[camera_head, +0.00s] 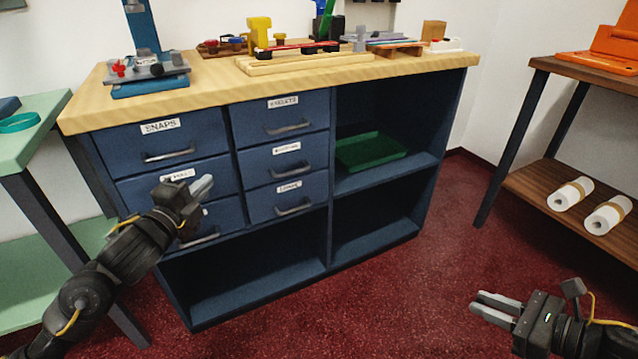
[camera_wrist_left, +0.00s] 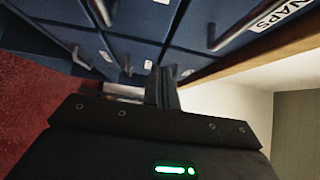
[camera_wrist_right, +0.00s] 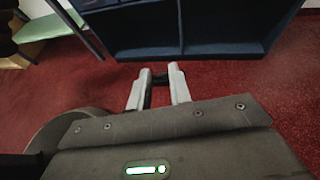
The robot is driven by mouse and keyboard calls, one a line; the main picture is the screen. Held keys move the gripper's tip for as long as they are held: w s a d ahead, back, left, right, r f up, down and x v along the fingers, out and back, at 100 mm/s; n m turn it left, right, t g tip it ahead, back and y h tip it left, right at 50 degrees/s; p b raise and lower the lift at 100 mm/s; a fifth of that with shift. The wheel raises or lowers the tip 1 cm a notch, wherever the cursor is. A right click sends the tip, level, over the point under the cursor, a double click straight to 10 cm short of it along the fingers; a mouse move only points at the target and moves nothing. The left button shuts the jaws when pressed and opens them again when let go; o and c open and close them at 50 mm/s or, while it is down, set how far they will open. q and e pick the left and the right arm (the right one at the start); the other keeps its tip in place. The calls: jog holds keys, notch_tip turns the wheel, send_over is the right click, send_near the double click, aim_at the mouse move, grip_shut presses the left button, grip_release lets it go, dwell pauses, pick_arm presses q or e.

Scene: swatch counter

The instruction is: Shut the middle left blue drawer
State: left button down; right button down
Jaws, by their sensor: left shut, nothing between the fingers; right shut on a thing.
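The blue cabinet holds two columns of drawers. The middle left blue drawer (camera_head: 137,191) is under the SNAPS drawer (camera_head: 118,143); my left gripper (camera_head: 204,187) covers much of its front, including its handle. Its white label is partly covered. I cannot tell whether it is flush or slightly out. The left gripper is shut and empty, its fingertips close in front of this drawer; contact is not clear. In the left wrist view its dark fingers (camera_wrist_left: 162,84) point at the drawer fronts. My right gripper (camera_head: 484,302) is low over the carpet, shut on a small dark thing (camera_wrist_right: 158,79).
The right drawer column (camera_head: 310,155) looks closed. Open shelves lie below and right, one with a green tray (camera_head: 370,150). Tools stand on the wooden counter top (camera_head: 220,88). A green table (camera_head: 38,210) is at left, a brown shelf unit (camera_head: 530,187) at right. Red carpet lies clear between.

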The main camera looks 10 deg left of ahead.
pick_arm(q)
jog(key=s+p, duration=0.4)
jog(key=s, duration=0.2)
jog(key=shift+d+p, duration=0.15)
jog(key=shift+p, duration=0.15)
